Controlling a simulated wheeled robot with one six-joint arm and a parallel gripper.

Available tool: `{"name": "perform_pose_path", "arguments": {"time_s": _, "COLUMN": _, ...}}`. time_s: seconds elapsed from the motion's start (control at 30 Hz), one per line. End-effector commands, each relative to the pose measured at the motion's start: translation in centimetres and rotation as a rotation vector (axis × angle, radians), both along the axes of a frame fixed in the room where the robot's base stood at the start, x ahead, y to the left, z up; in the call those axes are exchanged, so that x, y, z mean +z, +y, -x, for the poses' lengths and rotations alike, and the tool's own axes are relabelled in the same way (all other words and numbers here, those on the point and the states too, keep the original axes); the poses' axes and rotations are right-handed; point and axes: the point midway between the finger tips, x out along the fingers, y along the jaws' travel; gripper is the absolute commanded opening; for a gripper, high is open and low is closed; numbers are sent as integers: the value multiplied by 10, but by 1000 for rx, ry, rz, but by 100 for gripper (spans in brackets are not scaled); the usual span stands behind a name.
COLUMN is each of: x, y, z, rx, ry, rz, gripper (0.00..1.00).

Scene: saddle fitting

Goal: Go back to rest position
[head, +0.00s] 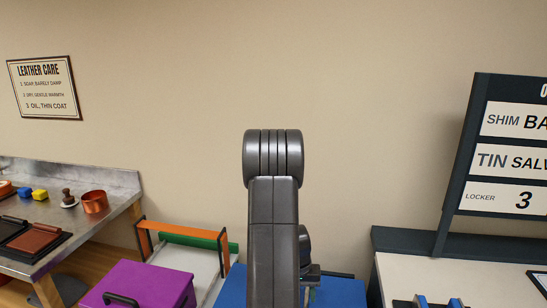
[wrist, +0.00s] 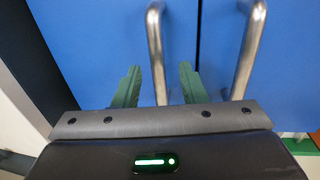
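The right handle (wrist: 248,50) is to the right of the fingers. In the head view my grey arm stands in the middle and hides the gripper and most of what is behind it.
In the head view a blue top (head: 340,292) lies behind my arm. A purple box (head: 150,285) and an orange-and-green rack (head: 185,236) are at left, beside a metal workbench (head: 110,180). At right a pale counter (head: 450,278) carries a dark sign board (head: 468,150).

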Motion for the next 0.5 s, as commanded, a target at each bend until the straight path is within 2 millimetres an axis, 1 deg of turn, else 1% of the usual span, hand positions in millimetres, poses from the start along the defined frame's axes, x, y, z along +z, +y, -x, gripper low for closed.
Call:
{"name": "perform_pose_path", "arguments": {"time_s": 0.03, "x": -8, "y": -1, "z": 1, "rx": 0, "ry": 3, "rz": 0, "gripper": 38}}
{"name": "perform_pose_path", "arguments": {"time_s": 0.17, "x": -22, "y": -4, "z": 2, "rx": -1, "ry": 3, "rz": -1, "gripper": 38}}
{"name": "perform_pose_path", "arguments": {"time_s": 0.27, "x": -18, "y": -4, "z": 1, "rx": -1, "ry": 0, "rz": -1, "gripper": 38}}
{"name": "perform_pose_path", "arguments": {"time_s": 0.5, "x": -18, "y": -5, "z": 1, "rx": 0, "ry": -1, "rz": -1, "gripper": 38}}
